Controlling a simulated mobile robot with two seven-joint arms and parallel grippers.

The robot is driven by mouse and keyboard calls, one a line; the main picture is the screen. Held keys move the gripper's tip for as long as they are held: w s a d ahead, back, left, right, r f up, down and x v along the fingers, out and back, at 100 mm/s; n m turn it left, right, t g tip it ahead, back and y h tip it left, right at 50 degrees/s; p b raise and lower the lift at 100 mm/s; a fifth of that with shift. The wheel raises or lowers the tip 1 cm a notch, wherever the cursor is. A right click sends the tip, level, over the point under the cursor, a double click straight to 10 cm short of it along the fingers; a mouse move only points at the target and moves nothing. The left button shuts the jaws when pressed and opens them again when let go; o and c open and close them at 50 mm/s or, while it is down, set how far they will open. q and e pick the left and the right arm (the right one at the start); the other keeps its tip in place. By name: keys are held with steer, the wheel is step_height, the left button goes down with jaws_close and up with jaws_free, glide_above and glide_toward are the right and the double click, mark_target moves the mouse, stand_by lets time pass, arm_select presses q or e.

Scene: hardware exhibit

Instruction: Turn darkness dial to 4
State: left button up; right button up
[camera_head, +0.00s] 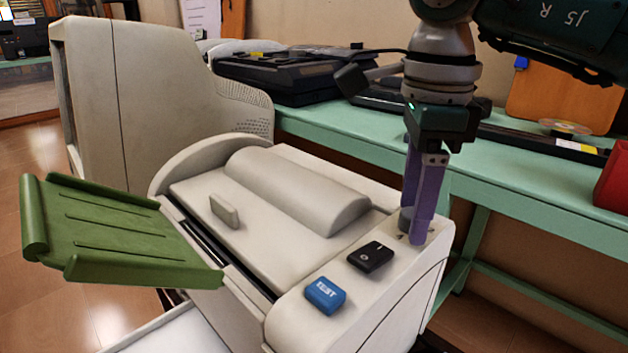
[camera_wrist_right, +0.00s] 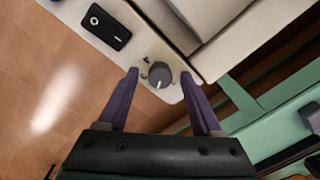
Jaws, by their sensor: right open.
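The darkness dial (camera_wrist_right: 159,77) is a round grey knob on the printer's light control panel. A pale pointer line on it points down and slightly left in the right wrist view, with dark marks beside it that are too small to read. In the head view the dial (camera_head: 406,221) is mostly hidden behind the purple fingers. My right gripper (camera_head: 415,228) is open and points down over the panel. In the right wrist view the right gripper (camera_wrist_right: 160,74) has one finger on each side of the dial, with gaps visible. My left gripper is not in view.
A black rocker switch (camera_head: 371,256) and a blue TEST button (camera_head: 325,295) sit on the same panel. A green tray (camera_head: 110,235) sticks out at the left of the printer (camera_head: 300,165). A green table (camera_head: 480,155) with black devices stands behind.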

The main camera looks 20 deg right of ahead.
steer(key=shift+c, duration=0.4)
jaws_close()
